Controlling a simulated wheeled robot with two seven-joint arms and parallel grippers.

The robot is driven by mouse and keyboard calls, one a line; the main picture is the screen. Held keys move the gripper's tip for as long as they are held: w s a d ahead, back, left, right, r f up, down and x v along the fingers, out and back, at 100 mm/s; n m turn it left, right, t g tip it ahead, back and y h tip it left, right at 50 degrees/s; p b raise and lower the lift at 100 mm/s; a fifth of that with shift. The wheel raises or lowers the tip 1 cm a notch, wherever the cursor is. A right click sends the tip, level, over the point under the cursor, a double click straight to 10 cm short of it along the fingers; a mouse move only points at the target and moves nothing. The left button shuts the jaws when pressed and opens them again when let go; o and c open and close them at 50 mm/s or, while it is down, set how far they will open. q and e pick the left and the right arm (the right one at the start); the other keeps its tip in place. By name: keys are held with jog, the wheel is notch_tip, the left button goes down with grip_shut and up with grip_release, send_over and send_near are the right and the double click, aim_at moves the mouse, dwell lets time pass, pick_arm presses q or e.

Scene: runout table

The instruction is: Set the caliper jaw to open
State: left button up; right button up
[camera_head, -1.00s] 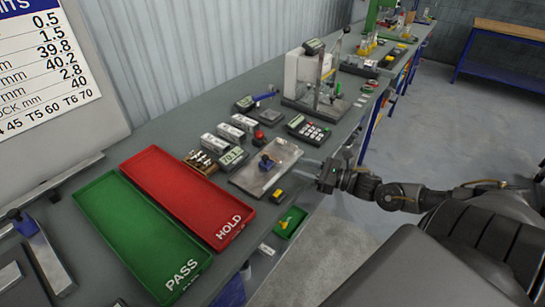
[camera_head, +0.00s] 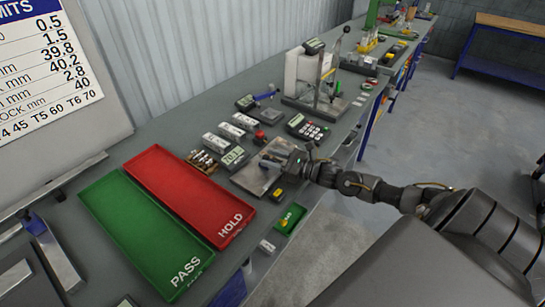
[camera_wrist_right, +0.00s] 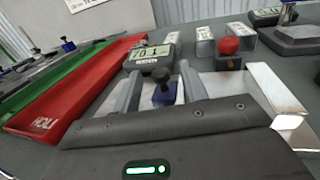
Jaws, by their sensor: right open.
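A flat metal plate (camera_head: 248,180) lies on the bench, and a blue block with a black knob (camera_wrist_right: 163,92) stands upright on it; I take this for the caliper's sliding jaw. A small digital display (camera_head: 235,156) stands beside the plate; in the right wrist view the display (camera_wrist_right: 152,53) sits just behind the knob. My right gripper (camera_head: 271,158) is over the plate. In the right wrist view its two fingers are apart, one on each side of the blue block and knob, and I cannot tell whether they touch it. My left gripper is not in view.
A red HOLD tray (camera_head: 190,195) and a green PASS tray (camera_head: 143,232) lie left of the plate. A calculator (camera_head: 308,128), a red button box (camera_wrist_right: 228,52) and grey blocks (camera_head: 230,131) stand behind. A small green tray (camera_head: 290,217) is near the front edge.

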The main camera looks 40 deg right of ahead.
grip_shut()
dwell(0.3)
jog(key=a, duration=0.1)
jog(key=s+a, duration=0.1)
jog(key=a, duration=0.1)
jog(key=shift+a, duration=0.15)
jog(key=shift+c, duration=1.6)
grip_release()
jog(key=shift+f, duration=0.1)
jog(key=o, duration=0.3)
jog(key=shift+a, duration=0.1)
